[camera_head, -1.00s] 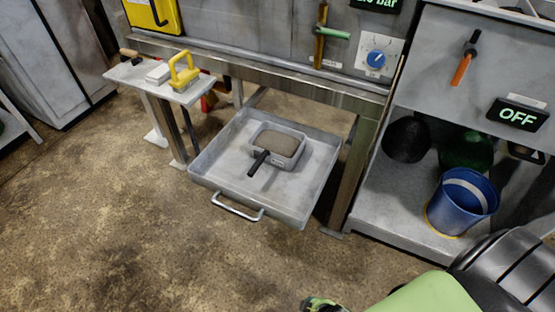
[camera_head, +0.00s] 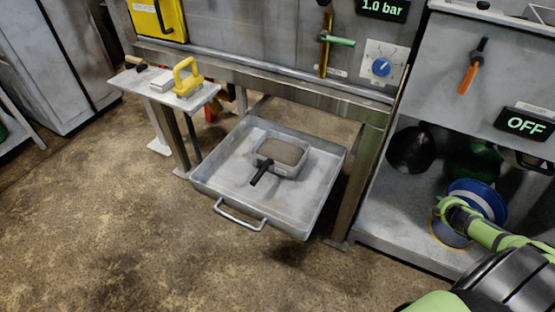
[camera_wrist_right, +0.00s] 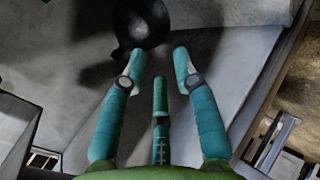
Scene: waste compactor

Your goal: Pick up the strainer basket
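The strainer basket (camera_head: 280,153) is a small grey rectangular basket with a brown mesh or filling and a black handle. It sits in the large grey drawer tray (camera_head: 215,180), its handle pointing to the front left. My right gripper (camera_head: 447,205) is well to the right of it, in front of the blue bucket (camera_head: 478,195). In the right wrist view the gripper (camera_wrist_right: 160,62) has its fingers apart with nothing between them. The basket does not show in that view. My left gripper is not in view.
A small side table (camera_head: 205,97) with a yellow-handled tool (camera_head: 187,77) stands left of the tray. A metal post (camera_head: 357,190) separates the tray from the shelf with the bucket and dark round vessels (camera_head: 411,150). The floor in front is clear.

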